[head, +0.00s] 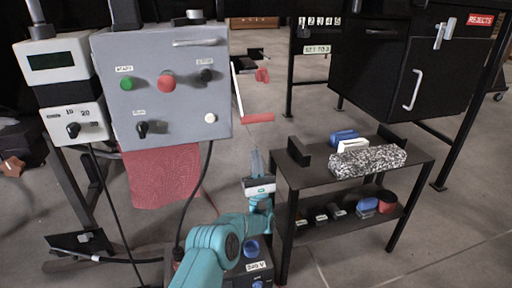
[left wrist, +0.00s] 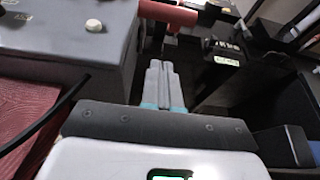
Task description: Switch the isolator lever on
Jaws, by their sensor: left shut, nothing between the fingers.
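A lever with a red grip (head: 258,118) sits at the right side of the grey control box (head: 160,52). Its pale arm runs down along the box's edge, and the grip sticks out to the right at the low end. The red grip also shows in the left wrist view (left wrist: 170,13), beyond my fingertips. My left gripper (head: 256,162) points up below the grip, apart from it in the picture. Its fingers are pressed together and empty, as the left wrist view (left wrist: 158,68) shows. My right gripper is in neither view.
A black side table (head: 290,172) to the right carries a speckled block (head: 368,161) and small blocks. A black reject cabinet (head: 400,70) stands behind it. A red sheet (head: 160,180) hangs below the box, and black cables run down nearby.

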